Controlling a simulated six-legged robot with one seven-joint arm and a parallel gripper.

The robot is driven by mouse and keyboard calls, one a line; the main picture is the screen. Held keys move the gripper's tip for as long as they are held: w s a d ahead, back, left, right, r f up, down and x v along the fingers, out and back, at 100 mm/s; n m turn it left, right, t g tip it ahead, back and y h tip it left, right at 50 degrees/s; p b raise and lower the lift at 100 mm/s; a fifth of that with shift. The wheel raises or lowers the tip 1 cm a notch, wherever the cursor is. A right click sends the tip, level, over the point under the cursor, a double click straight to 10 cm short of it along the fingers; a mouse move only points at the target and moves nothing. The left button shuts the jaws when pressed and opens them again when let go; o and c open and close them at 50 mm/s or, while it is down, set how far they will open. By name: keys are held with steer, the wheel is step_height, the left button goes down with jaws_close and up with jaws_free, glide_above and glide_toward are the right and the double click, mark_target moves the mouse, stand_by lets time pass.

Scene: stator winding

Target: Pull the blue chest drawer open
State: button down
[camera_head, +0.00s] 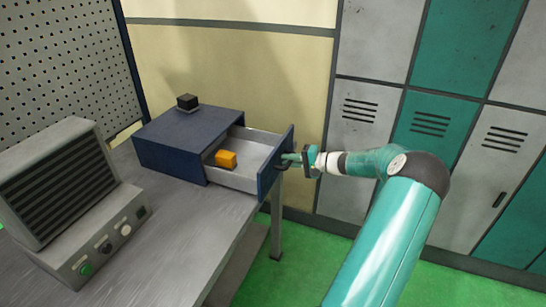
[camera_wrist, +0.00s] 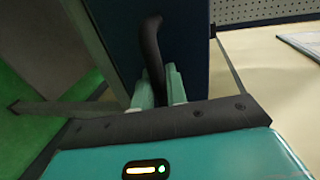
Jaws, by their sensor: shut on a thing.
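The blue chest (camera_head: 190,142) stands on the grey workbench in the head view. My gripper (camera_head: 291,158) is at the drawer's front panel (camera_head: 275,162), at the right end of the drawer. In the wrist view, the teal fingers of my gripper (camera_wrist: 160,85) are shut on the black curved handle (camera_wrist: 151,45), which stands out from the dark blue drawer front (camera_wrist: 190,50). The handle's lower end is hidden behind the gripper body.
A small black cube (camera_head: 187,102) sits on top of the chest. A grey vented machine with buttons (camera_head: 70,200) stands on the workbench (camera_head: 165,235) at left. Lockers (camera_head: 440,120) line the wall at right. The green floor (camera_head: 300,275) beside the bench is open.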

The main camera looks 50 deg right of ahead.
steer(key=shift+f+v, duration=0.15)
steer(key=shift+v, duration=0.7)
steer(key=shift+f+v, duration=0.2)
steer(key=shift+v, duration=0.6)
steer(key=shift+s, duration=0.1)
steer(key=c, duration=1.5)
jaws_free()
steer(key=shift+o, duration=0.2)
steer(key=v, duration=1.3)
steer(key=shift+s, duration=0.4)
steer(key=shift+d, duration=0.1)
